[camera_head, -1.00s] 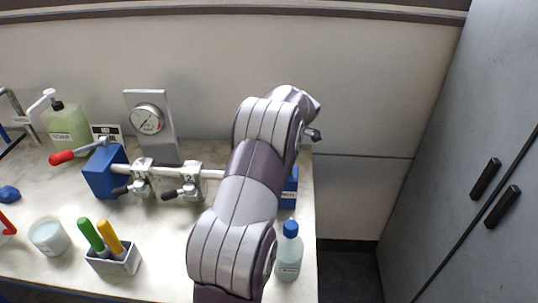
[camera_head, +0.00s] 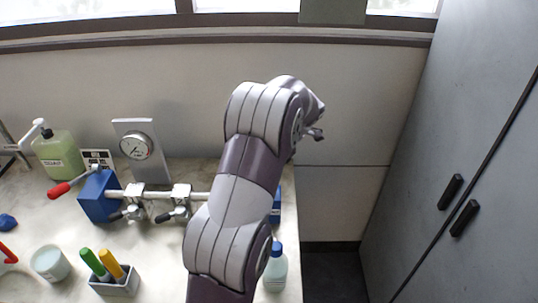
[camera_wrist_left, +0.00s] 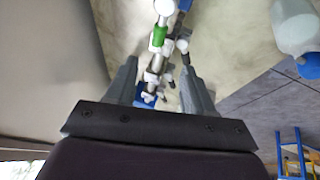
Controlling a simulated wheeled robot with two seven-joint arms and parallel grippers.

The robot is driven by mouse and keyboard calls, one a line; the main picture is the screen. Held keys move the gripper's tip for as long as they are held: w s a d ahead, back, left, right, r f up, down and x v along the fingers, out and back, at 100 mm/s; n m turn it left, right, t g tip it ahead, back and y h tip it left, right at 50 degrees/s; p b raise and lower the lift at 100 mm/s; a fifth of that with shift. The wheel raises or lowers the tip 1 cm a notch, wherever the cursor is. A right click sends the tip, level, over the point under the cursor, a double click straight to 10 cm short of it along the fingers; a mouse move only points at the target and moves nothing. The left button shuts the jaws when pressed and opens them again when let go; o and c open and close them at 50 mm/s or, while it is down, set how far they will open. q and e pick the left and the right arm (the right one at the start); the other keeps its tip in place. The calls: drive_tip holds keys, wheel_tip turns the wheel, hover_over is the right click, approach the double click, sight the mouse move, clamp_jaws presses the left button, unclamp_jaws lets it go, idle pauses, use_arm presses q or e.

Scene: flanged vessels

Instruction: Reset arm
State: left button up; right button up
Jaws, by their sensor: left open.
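One of my arms rises through the middle of the head view and bends at the back right; its gripper does not show there. The left wrist view shows my left gripper (camera_wrist_left: 158,80) with its two fingers apart and nothing held between them. Past the fingers, pipework with a green part (camera_wrist_left: 160,34) lies in line with the gap. In the head view a horizontal pipe with two clamps (camera_head: 157,196) runs from a blue block (camera_head: 98,196) toward my arm, which hides its right end. My right gripper cannot be identified in either view.
A pressure gauge (camera_head: 136,146) and a green pump bottle (camera_head: 58,156) stand behind. In front are a white jar (camera_head: 50,263), a holder with green and yellow handles (camera_head: 116,285) and a blue-capped bottle (camera_head: 276,268) beside my arm. A grey cabinet (camera_head: 455,130) stands right.

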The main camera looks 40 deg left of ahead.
use_arm(q)
drive_tip(key=s+d+f+m+t+h+b, duration=0.1)
drive_tip(key=s+d+f+m+h, duration=0.1)
drive_tip(key=s+d+m, duration=0.7)
drive_tip(key=s+d+f+m+h+b, duration=0.1)
drive_tip(key=s+d+f+m+h, duration=0.2)
drive_tip(key=s+d+m, duration=0.6)
drive_tip(key=d+f+m, duration=0.1)
drive_tip(key=d+m, duration=0.3)
drive_tip(key=m, duration=0.4)
drive_tip(key=shift+s+t+b, duration=0.3)
drive_tip(key=shift+s+t, duration=0.05)
drive_tip(key=shift+t, duration=0.05)
